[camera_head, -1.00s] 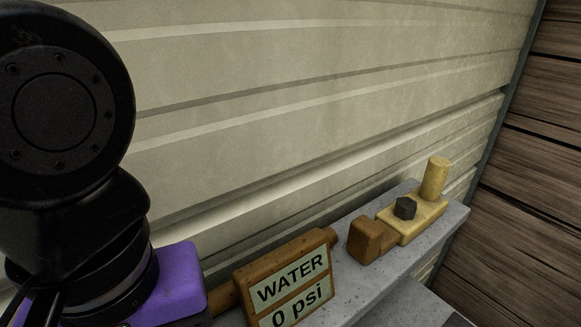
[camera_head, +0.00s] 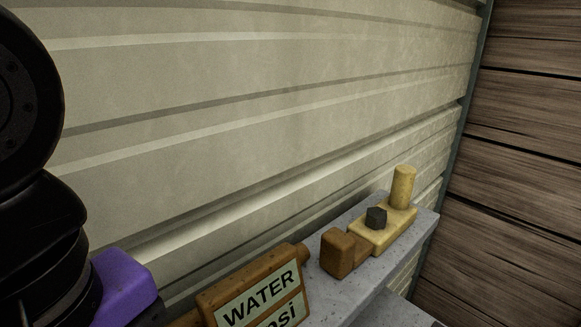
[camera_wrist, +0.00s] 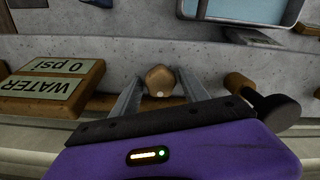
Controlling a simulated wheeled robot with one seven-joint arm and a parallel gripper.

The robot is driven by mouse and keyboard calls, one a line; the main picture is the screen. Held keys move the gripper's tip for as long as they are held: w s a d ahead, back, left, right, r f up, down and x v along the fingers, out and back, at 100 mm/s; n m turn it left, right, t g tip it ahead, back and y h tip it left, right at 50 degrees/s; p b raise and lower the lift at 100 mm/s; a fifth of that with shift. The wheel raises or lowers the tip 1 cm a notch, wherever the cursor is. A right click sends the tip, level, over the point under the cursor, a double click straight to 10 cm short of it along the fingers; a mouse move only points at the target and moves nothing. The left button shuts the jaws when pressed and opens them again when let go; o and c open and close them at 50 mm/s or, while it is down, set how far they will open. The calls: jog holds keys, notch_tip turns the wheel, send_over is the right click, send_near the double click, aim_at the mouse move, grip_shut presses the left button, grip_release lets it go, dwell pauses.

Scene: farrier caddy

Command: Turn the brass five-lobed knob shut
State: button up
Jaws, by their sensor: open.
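A small tan-brown lobed knob (camera_wrist: 160,79), which looks like the brass knob, shows in the wrist view with a pale spot on its face. My gripper (camera_wrist: 159,72) is open, with one grey finger on each side of the knob. Gaps show between knob and fingers, so it is not clasped. In the head view only part of my purple gripper body (camera_head: 124,286) shows at lower left; the fingers and the knob are hidden there. I cannot tell how far the knob is turned.
A brown sign (camera_head: 256,296) reading "WATER" stands beside the knob; the wrist view shows "0 psi" on it. A dark-ended fitting (camera_wrist: 272,106) is on the knob's other side. A yellow block with a peg (camera_head: 378,232) sits on the grey ledge (camera_head: 366,294) against the ribbed wall.

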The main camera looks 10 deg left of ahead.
grip_shut()
jog(key=m, duration=0.5)
jog(key=shift+m, duration=0.3)
dwell(0.4)
